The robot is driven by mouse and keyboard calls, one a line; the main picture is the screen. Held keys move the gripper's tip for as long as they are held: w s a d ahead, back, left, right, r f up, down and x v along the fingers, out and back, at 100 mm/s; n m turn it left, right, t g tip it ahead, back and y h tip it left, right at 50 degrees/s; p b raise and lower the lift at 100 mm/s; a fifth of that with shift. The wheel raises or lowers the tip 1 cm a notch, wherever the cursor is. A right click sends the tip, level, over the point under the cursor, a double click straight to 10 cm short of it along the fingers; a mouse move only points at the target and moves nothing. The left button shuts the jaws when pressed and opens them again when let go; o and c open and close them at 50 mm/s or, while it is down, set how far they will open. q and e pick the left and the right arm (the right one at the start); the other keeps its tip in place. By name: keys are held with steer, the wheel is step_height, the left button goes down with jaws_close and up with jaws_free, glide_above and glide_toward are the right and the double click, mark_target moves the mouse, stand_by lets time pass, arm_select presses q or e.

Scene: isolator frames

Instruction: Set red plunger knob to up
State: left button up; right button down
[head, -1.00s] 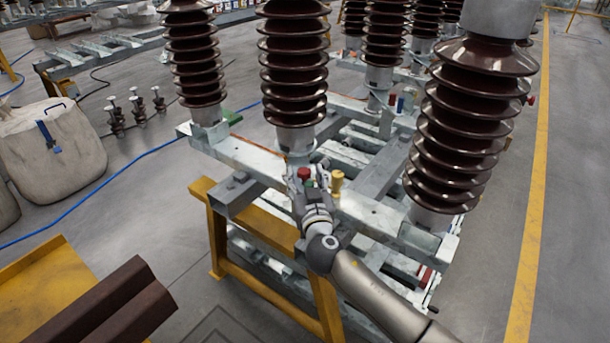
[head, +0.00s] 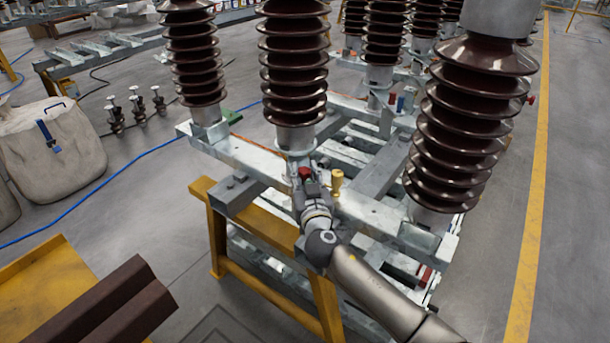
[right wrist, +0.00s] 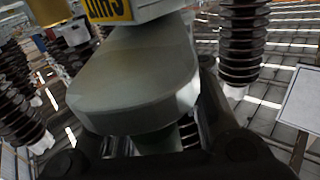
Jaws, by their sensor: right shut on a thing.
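The red plunger knob (head: 305,173) shows in the head view on the front beam of the steel frame, below the middle brown insulator. My right gripper (head: 311,186) is at the knob, coming from the front, and is shut on it. The gripper hides the knob's lower part and stem, so its height is hard to tell. In the right wrist view a grey rounded plate (right wrist: 135,85) fills the middle, with the dark fingers of my right gripper (right wrist: 155,150) below it. No red shows there. My left gripper is not in view.
A yellow knob (head: 337,181) stands just right of the red one. Tall brown insulators (head: 293,70) rise close behind and to the right (head: 462,120). A yellow trestle (head: 255,222) is under the beam.

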steer(key=shift+r, duration=1.2)
steer(key=c, duration=1.1)
jaws_free()
steer(key=shift+f, duration=0.1)
steer(key=shift+s+d+f, duration=0.1)
steer(key=shift+s, duration=0.45)
steer(key=s, duration=0.3)
steer(key=s+d, duration=0.1)
steer(key=s, duration=0.6)
steer(key=shift+s+d, duration=0.4)
